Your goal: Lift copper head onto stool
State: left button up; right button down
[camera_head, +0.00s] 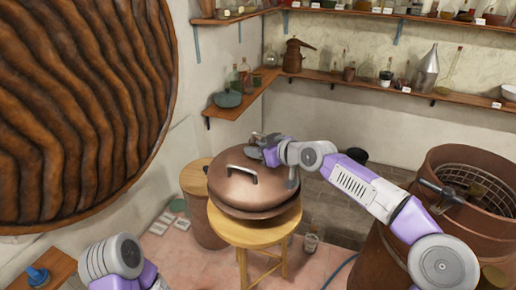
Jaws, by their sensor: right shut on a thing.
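The copper head (240,194), a wide domed copper vessel with a pale handle on its near side, is at the top of a round wooden stool (257,235) in the middle of the view. It looks roughly level, and its lower rim lies over the stool's top. I cannot tell whether it rests fully or hangs slightly above. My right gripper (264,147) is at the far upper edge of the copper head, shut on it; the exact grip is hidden. My left arm shows at the bottom left, but its gripper is out of view.
A wooden-topped barrel (203,233) stands close left of the stool. A large copper pot (462,225) with a mesh inside stands at the right. Wall shelves (365,84) hold bottles and vessels.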

aim_at(258, 161)
jog(key=shift+s+f+b, duration=0.25)
jog(key=shift+f+b, duration=0.4)
jog(key=shift+b, duration=0.05)
jog(key=shift+w+f+b, duration=0.15)
jog(key=shift+f+b, duration=0.45)
jog(key=shift+f, duration=0.4)
jog(key=shift+r, duration=0.1)
jog(key=shift+b, duration=0.35)
jog(key=shift+f+b, duration=0.55)
jog(key=shift+f, duration=0.25)
jog(key=shift+r, duration=0.2)
jog(key=shift+f+b, duration=0.7)
jog(key=shift+f, duration=0.25)
dwell(1.0)
